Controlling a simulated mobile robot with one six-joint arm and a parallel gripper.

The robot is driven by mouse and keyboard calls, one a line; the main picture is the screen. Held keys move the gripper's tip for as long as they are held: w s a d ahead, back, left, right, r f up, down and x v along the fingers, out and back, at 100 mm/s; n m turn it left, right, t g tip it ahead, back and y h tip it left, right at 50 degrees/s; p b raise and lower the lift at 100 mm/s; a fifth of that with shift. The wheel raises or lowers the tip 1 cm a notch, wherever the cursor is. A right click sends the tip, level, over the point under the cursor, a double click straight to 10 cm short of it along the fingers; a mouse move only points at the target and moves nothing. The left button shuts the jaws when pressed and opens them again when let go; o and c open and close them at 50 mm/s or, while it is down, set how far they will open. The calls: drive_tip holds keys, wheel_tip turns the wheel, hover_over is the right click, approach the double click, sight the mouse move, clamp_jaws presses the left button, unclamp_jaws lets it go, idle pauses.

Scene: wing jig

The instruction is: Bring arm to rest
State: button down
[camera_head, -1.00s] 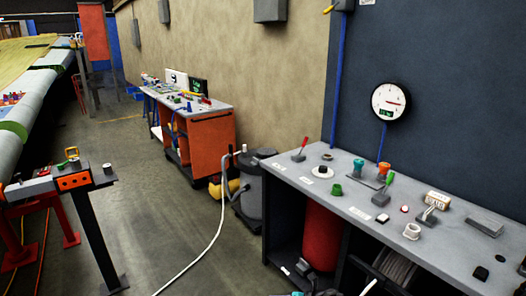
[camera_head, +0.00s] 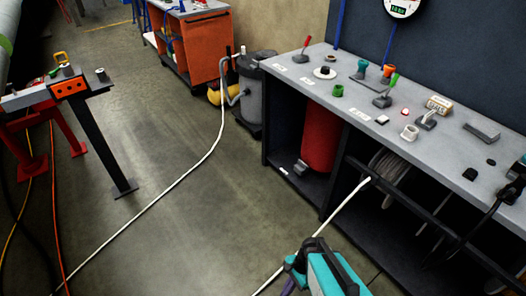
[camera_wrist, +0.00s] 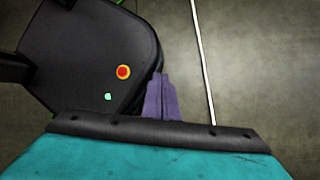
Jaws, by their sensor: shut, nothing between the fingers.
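My arm's teal and black end shows at the bottom of the head view, low in front of the bench. In the wrist view my gripper (camera_wrist: 160,80) has its purple fingers together, with nothing between them. The fingertips lie beside a dark rounded body, which seems to be my own base, with a red and yellow button. In the head view only a bit of purple shows beside the teal part, and the fingertips are hidden.
A grey workbench (camera_head: 325,82) with switches and small parts stands at right, a red cylinder (camera_head: 320,137) under it. A white hose (camera_head: 180,178) crosses the floor. An orange cart (camera_head: 190,48) and a grey vacuum (camera_head: 250,92) stand behind. The middle floor (camera_head: 165,240) is otherwise open.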

drive_tip(key=s+d+r+n+g+h, duration=0.1)
drive_tip(key=s+d+n+h, duration=0.3)
drive_tip(key=n, duration=0.9)
drive_tip(key=s+d, duration=0.2)
drive_tip(key=d, duration=0.2)
drive_tip(key=shift+s+r+g, duration=0.2)
drive_tip(key=shift+r+g, duration=0.1)
drive_tip(key=shift+r, duration=0.1)
